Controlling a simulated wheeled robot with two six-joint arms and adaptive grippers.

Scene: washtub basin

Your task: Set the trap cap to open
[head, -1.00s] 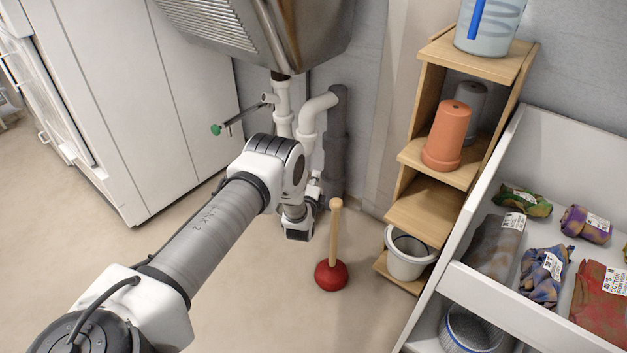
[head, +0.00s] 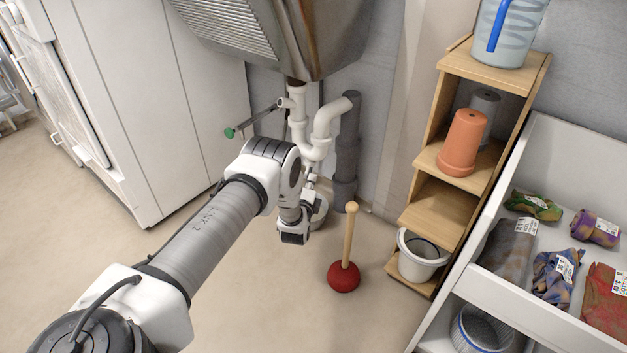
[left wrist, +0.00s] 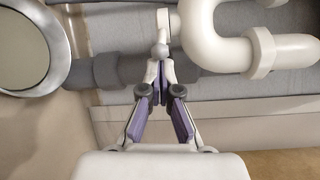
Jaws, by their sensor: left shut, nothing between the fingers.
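The white trap pipe (head: 322,137) hangs under the metal basin (head: 300,35). Its U-bend (left wrist: 205,45) shows large at the top of the left wrist view. A small white knobbed piece (left wrist: 162,38), which looks like the trap cap, stands beside the bend, just past my fingertips. My left gripper (left wrist: 161,80) has its purple-padded fingers together at the tips, with nothing between them. Its tips are close to the small piece; I cannot tell whether they touch. In the head view my left gripper (head: 311,180) is small and partly hidden below the trap.
A lever with a green knob (head: 229,132) sticks out left of the pipes. A red plunger (head: 343,277) stands on the floor. A wooden shelf (head: 440,210) and white bucket (head: 402,245) are at right. A round-rimmed vessel (left wrist: 62,45) is at upper left in the wrist view.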

